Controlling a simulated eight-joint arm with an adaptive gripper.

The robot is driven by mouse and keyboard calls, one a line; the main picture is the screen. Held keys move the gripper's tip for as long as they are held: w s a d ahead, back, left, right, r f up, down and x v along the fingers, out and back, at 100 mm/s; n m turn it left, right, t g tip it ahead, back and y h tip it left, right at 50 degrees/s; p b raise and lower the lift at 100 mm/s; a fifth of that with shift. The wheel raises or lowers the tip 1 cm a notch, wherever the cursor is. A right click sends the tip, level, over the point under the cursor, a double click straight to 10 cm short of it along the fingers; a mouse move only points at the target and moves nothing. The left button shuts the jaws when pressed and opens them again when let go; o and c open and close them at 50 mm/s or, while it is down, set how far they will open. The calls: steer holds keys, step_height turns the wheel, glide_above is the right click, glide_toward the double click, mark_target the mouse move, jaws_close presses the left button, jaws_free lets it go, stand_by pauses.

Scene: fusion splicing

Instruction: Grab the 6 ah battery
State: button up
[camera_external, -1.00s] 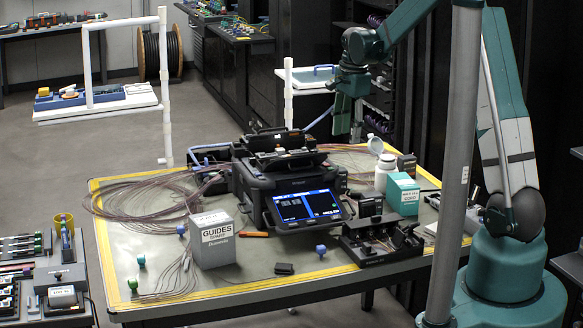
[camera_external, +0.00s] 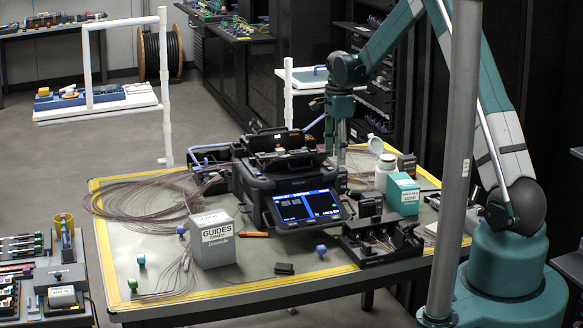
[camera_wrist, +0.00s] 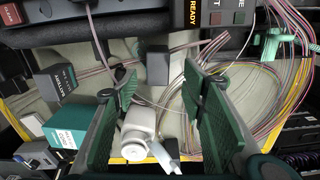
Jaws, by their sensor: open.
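A dark box (camera_wrist: 57,85) with a white label that seems to read "BATTERY" stands left of my fingers in the wrist view; its capacity is not legible. A small dark grey block (camera_wrist: 158,68) shows in the gap, below the fingertips, with no readable label. In the external view my gripper (camera_external: 341,150) points down behind the splicer's right side.
The splicer (camera_external: 290,180) stands mid-table. A white bottle (camera_wrist: 140,125) and a teal box (camera_wrist: 70,125) are close to my left finger. Loose fibre loops (camera_wrist: 250,95) lie around my right finger. A black tray (camera_external: 382,240) sits at the front right.

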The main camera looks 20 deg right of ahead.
mark_target(337, 169)
steer(key=shift+f, duration=1.3)
steer(key=shift+s+f+b, duration=0.15)
steer(key=shift+f+b, duration=0.35)
steer(key=shift+f, duration=2.1)
steer(key=c, duration=1.2)
steer(key=shift+r, duration=0.1)
steer(key=shift+r+p, duration=0.55)
steer(key=shift+r, duration=4.4)
